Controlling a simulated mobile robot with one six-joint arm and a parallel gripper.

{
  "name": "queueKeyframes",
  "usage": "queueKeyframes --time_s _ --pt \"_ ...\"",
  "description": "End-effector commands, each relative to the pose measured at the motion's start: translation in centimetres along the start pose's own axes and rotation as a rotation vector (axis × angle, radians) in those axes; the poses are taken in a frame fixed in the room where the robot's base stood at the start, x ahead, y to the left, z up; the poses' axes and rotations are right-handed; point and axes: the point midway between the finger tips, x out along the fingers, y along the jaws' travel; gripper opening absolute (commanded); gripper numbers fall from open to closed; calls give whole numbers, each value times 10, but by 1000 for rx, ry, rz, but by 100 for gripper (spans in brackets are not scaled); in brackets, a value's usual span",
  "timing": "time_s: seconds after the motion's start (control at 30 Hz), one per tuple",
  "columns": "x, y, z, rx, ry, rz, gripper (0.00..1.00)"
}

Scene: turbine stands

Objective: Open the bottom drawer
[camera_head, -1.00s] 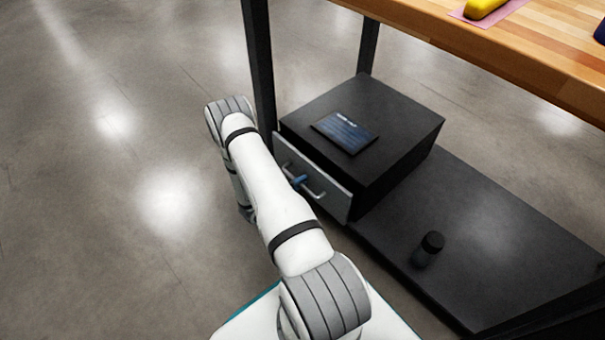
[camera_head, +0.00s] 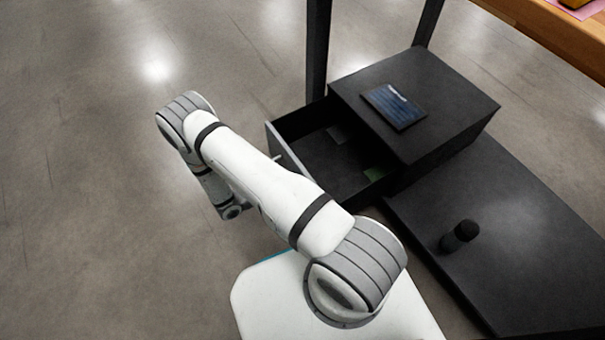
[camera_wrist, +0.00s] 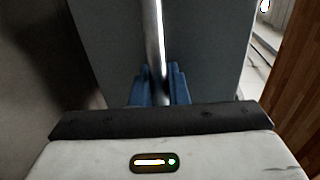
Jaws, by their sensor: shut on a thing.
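The bottom drawer (camera_head: 318,150) is pulled well out of the black cabinet (camera_head: 455,108) on the low shelf. The grey drawer front (camera_wrist: 215,50) fills much of the wrist view. My gripper (camera_wrist: 160,88) has blue fingers shut on the metal bar handle (camera_wrist: 153,35). In the head view my arm hides the gripper and most of the handle.
A dark panel (camera_head: 395,106) lies on top of the cabinet. A black cylinder (camera_head: 459,236) stands on the low black shelf (camera_head: 510,262). A dark table leg (camera_head: 318,50) rises beside the drawer. The floor (camera_head: 80,150) to the left is clear.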

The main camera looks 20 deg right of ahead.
Motion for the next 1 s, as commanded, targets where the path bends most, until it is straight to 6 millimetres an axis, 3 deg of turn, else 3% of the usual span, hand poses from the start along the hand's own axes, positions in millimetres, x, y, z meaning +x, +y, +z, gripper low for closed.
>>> queueKeyframes --time_s 0.2,0.6,0.63,0.7,0.87,1.0 --pt "-14 2 0 -4 5 -5 0" --pt "-15 2 -1 -5 8 -6 0" --pt "-15 2 -1 -5 9 -6 15" --pt "-15 2 0 -4 8 -6 21" --pt "-15 2 1 -3 6 -4 33" --pt "-15 2 1 -2 6 -3 33"
